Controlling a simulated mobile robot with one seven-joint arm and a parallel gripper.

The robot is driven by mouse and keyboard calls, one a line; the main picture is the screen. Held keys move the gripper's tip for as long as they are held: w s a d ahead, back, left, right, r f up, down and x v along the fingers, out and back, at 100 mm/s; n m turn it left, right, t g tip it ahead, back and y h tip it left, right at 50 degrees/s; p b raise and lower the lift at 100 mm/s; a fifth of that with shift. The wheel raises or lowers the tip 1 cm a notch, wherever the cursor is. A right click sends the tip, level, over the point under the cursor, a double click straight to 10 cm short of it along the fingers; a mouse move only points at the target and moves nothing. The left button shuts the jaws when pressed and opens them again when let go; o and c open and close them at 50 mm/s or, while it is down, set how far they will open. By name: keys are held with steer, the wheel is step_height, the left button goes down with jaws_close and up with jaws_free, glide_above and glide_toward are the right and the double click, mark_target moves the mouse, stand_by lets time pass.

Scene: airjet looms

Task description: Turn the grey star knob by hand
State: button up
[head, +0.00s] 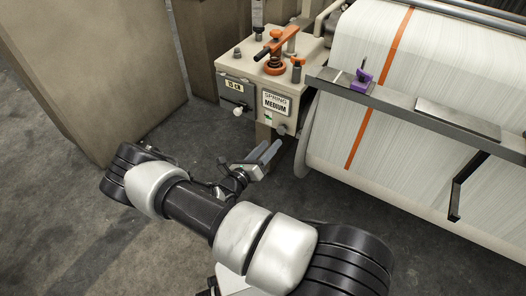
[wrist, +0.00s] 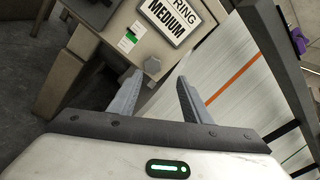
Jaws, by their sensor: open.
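The grey star knob (wrist: 152,66) sits on the beige loom box, below the MEDIUM label. In the head view it is a small grey knob (head: 281,129) at the box's lower right corner. My gripper (head: 270,151) is open and empty, just below the knob in the head view. In the wrist view the knob lies just beyond and between the two grey fingertips of my gripper (wrist: 159,78), nearer the left one. The fingers do not appear to touch it.
The beige box (head: 230,68) carries an orange lever (head: 275,46), a white ball knob (head: 238,112) and labels. A white warp roll (head: 400,90) with an orange stripe stands to the right, behind a grey bar (head: 420,108). A beige panel (head: 100,70) stands left. Open floor lies below.

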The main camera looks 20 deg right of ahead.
mark_target(281, 131)
steer(key=shift+n+t+y, duration=0.3)
steer(key=shift+n+t, duration=0.3)
steer(key=shift+w+f+b+x, duration=0.1)
steer(key=shift+f+b+x, duration=0.15)
steer(key=shift+x, duration=1.1)
steer(key=shift+w+f+b+x, duration=0.1)
steer(key=shift+f+b+x, duration=0.2)
steer(key=shift+x, duration=1.05)
steer(key=shift+f+b+x, duration=0.1)
steer(key=shift+b+x, duration=0.25)
steer(key=shift+x, duration=0.95)
steer(key=shift+a, duration=0.1)
steer(key=c, duration=0.8)
steer(key=shift+o, duration=0.2)
